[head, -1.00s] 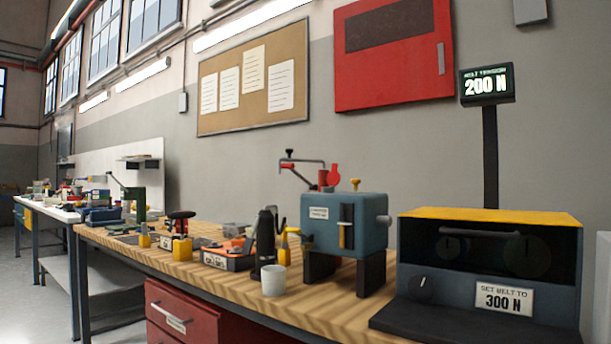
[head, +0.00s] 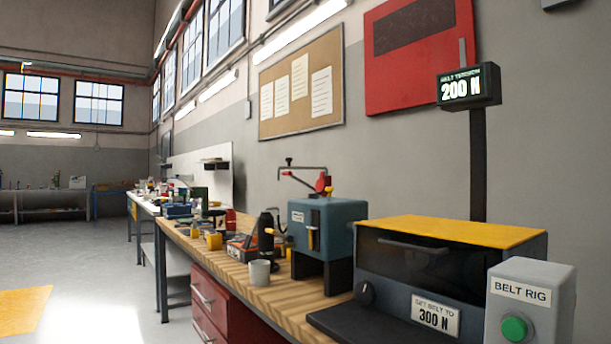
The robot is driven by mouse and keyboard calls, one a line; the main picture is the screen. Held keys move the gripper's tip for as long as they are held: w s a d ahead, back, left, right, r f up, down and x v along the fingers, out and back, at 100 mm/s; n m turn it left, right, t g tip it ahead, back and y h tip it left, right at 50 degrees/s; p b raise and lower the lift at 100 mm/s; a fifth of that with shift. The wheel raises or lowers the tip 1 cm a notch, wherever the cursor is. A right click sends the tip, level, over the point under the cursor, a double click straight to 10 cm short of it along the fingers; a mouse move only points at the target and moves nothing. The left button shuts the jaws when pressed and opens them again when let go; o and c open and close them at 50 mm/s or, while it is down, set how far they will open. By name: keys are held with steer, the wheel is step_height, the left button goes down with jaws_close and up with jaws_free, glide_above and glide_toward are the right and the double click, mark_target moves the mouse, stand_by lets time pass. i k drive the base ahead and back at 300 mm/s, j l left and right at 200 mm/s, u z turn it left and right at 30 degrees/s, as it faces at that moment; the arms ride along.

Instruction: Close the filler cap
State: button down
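I cannot make out for certain which part is the filler cap. A blue-grey box (head: 327,229) on black legs stands on the wooden bench, with a small label and a yellow-handled lever (head: 312,231) on its front. A yellow knob (head: 330,191) and a red part (head: 322,182) on a bent dark rod show above it. A black, bottle-like tool (head: 265,236) stands left of the box, with a pale cup (head: 260,272) in front. My gripper is not in view.
The belt machine (head: 520,236) with a yellow top stands at the right, under a "200 N" display (head: 468,87). A grey "BELT RIG" box (head: 530,300) with a green button is at the near right. Red drawers (head: 208,304) are under the bench. Open floor (head: 80,255) lies left.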

mark_target(320, 185)
steer(key=i+j, duration=0.1)
steer(key=j, duration=0.25)
steer(key=i+j, duration=0.1)
steer(key=j, duration=0.2)
steer(key=i+j, duration=0.1)
steer(key=j, duration=0.25)
steer(key=i+j+u, duration=0.1)
steer(key=i+j, duration=0.2)
steer(key=i+j+u, duration=0.1)
steer(key=i+j, duration=0.15)
steer(key=i, duration=0.25)
